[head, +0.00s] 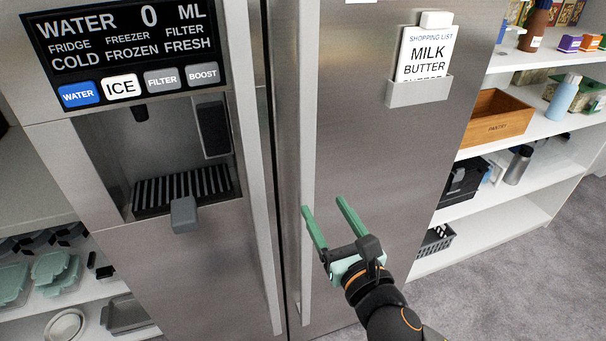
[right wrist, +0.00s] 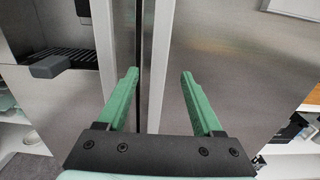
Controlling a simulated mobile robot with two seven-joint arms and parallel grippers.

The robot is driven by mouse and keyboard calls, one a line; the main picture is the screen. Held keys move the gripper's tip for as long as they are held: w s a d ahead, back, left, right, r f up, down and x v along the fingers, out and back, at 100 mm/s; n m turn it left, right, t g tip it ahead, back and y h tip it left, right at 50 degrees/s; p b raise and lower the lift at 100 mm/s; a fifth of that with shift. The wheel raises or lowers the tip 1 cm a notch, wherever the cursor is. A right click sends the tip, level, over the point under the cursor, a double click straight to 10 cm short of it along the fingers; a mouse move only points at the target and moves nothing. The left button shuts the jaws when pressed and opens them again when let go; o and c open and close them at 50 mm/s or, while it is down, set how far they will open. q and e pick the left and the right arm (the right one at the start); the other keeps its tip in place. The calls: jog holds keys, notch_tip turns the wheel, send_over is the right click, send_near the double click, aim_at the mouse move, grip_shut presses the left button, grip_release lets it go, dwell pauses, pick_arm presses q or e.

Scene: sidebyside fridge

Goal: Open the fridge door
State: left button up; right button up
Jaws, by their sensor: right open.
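The side-by-side fridge has a right door (head: 375,150) of brushed steel with a long vertical handle (head: 307,120) along its left edge. The left door's handle (head: 252,150) runs beside it across a dark seam. Both doors look shut. My right gripper (head: 323,203) is open and empty at the lower part of the right door's handle. In the right wrist view the handle (right wrist: 161,45) shows between the two green fingertips (right wrist: 160,73). I cannot tell whether the fingers reach around the bar or touch it. My left gripper is not in view.
The left door holds a dispenser with a protruding grey lever (head: 184,214). A shopping-list holder (head: 418,92) is on the right door. White pantry shelves (head: 510,221) stand to the right and shelves with containers (head: 55,268) at lower left. Grey carpet (head: 530,285) is clear at lower right.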

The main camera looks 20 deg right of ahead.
aim_at(308, 180)
jog(key=w, duration=1)
jog(key=shift+w+a+p, duration=0.2)
jog(key=shift+w+p, duration=0.1)
jog(key=shift+p, duration=0.1)
jog(key=shift+c, duration=0.4)
grip_shut()
dwell(0.4)
